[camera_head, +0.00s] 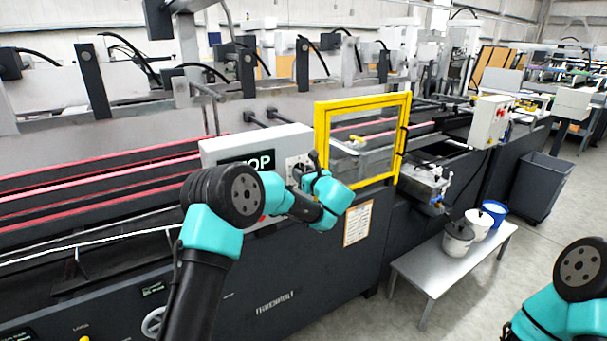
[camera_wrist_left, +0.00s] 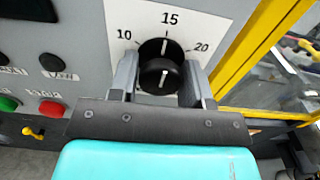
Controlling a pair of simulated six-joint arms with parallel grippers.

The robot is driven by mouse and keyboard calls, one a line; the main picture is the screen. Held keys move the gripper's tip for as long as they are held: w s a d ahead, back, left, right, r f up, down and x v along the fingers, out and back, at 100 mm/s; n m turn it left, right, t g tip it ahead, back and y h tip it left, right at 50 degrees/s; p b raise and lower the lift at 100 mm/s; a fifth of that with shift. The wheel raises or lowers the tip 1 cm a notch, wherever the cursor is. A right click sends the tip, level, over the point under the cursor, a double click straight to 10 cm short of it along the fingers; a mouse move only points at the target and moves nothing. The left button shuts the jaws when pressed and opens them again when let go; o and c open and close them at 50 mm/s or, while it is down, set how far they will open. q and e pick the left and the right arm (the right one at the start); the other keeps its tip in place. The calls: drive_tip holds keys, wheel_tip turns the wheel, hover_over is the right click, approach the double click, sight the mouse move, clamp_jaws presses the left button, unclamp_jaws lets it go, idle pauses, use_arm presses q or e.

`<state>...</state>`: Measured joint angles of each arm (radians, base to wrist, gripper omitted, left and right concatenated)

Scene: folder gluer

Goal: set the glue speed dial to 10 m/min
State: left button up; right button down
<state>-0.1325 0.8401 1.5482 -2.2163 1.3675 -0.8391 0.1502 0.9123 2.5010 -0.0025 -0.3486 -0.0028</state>
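The glue speed dial (camera_wrist_left: 161,76) is a round black knob with a white mark on a white scale plate (camera_wrist_left: 120,18) reading 10, 15 and 20. Its mark points up at 15. In the left wrist view my left gripper (camera_wrist_left: 161,82) has one grey finger on each side of the knob, close to it. I cannot tell whether the fingers touch it. In the head view my left gripper (camera_head: 308,172) is at the right end of the grey control box (camera_head: 215,151) and hides most of the dial. My right gripper is out of view.
A yellow guard frame (camera_head: 322,125) stands just right of the dial; it also shows in the left wrist view (camera_wrist_left: 262,45). A green button (camera_wrist_left: 8,103) and a red button (camera_wrist_left: 51,109) sit left of the dial. A bench (camera_head: 415,266) with buckets stands at right.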

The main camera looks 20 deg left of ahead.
use_arm(q)
drive_tip(key=c, duration=0.5)
drive_tip(key=shift+n, duration=0.3)
drive_tip(key=n, duration=0.5)
drive_tip(key=shift+n, duration=0.4)
drive_tip(key=n, duration=0.5)
drive_tip(key=shift+n, duration=0.3)
drive_tip(key=o, duration=0.9)
drive_tip(key=shift+o, duration=0.2)
